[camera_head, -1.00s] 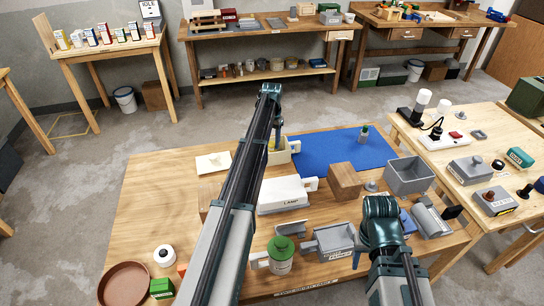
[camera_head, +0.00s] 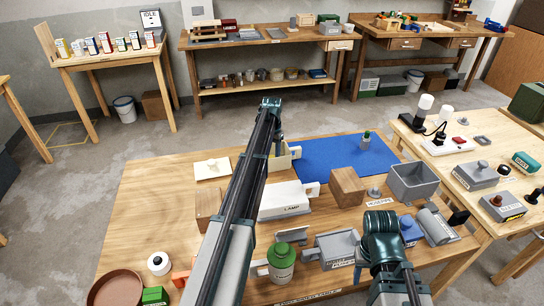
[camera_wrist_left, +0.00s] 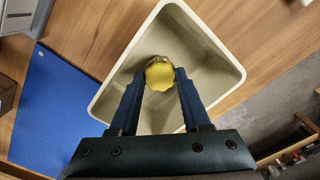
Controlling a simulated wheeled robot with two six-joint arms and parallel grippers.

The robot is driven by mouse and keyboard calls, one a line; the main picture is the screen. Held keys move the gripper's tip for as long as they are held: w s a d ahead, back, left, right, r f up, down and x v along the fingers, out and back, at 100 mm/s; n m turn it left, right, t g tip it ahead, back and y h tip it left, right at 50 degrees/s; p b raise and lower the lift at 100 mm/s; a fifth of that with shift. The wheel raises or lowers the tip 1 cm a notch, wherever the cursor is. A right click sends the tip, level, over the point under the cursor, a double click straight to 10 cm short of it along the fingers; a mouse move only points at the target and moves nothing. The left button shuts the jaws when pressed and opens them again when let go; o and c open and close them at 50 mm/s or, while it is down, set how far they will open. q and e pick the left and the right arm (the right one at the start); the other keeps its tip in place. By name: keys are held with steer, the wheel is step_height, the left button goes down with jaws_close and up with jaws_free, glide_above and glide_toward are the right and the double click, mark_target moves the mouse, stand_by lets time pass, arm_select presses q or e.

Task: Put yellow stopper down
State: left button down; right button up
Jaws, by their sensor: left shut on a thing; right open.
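The yellow stopper (camera_wrist_left: 160,74) is between the two fingertips of my left gripper (camera_wrist_left: 157,82) in the left wrist view. The gripper is shut on it, over the inside of a cream open bin (camera_wrist_left: 218,50). I cannot tell whether the stopper touches the bin's floor. In the head view my left arm reaches to this bin (camera_head: 295,151) at the table's far side and hides much of it. My right gripper (camera_head: 383,228) is open at the front right of the table; its fingertips are mostly hidden.
A white lamp box (camera_head: 288,199), wooden block (camera_head: 347,187), grey bin (camera_head: 414,180) and green-lidded jar (camera_head: 281,260) crowd the nearer table. The table's left part is mostly bare.

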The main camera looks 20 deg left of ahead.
arm_select(q)
steer(key=shift+c, duration=1.8)
jaws_free()
steer(key=shift+f, duration=0.1)
step_height(320, 180, up, 12)
steer(key=p, duration=1.2)
steer(key=shift+r+p, duration=0.2)
steer(key=shift+p, duration=0.1)
steer(key=shift+d, duration=0.1)
